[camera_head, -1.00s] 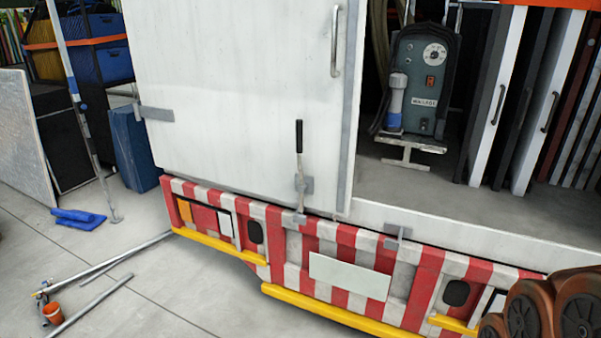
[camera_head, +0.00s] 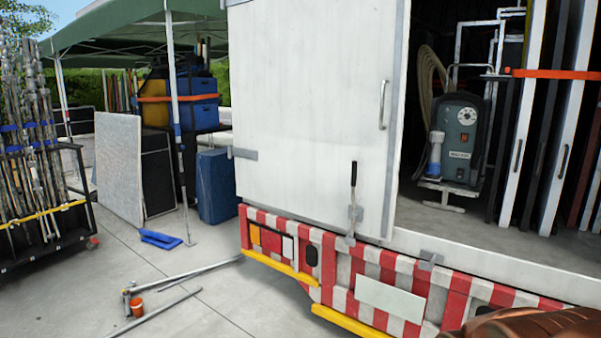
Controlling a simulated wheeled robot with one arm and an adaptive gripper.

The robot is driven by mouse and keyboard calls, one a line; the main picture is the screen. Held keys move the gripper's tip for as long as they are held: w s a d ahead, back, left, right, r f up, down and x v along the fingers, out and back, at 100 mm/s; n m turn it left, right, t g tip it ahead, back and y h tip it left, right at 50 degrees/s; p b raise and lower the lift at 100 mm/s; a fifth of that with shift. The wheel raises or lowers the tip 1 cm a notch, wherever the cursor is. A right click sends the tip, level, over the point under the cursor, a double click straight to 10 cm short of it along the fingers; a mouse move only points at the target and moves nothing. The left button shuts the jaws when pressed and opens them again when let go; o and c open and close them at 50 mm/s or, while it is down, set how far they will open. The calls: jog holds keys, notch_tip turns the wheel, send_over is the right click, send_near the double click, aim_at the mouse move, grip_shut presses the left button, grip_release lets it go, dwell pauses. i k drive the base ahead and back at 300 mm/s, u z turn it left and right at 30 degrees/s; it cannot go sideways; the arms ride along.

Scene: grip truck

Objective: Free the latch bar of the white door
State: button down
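The white door (camera_head: 312,110) of the truck is shut over the left part of the rear opening. Its latch bar (camera_head: 353,195) stands upright at the door's lower right, with a black grip on top. The bar's lower end meets a grey bracket (camera_head: 350,239) at the sill, above the red and white bumper. A vertical grey handle (camera_head: 383,104) is on the door's right edge. A brown jointed part of my arm shows at the bottom right. My gripper is not in view.
The right half of the truck is open, with a grey machine (camera_head: 457,142) and upright panels inside. A pole rack (camera_head: 40,200) stands far left.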

aim_at(354, 213)
jog(key=u, duration=0.15)
jog(key=k, duration=0.35)
jog(key=z, duration=0.7)
jog(key=i, duration=1.4)
jog(key=u, duration=0.7)
jog(key=i, duration=0.55)
jog(key=u, duration=0.45)
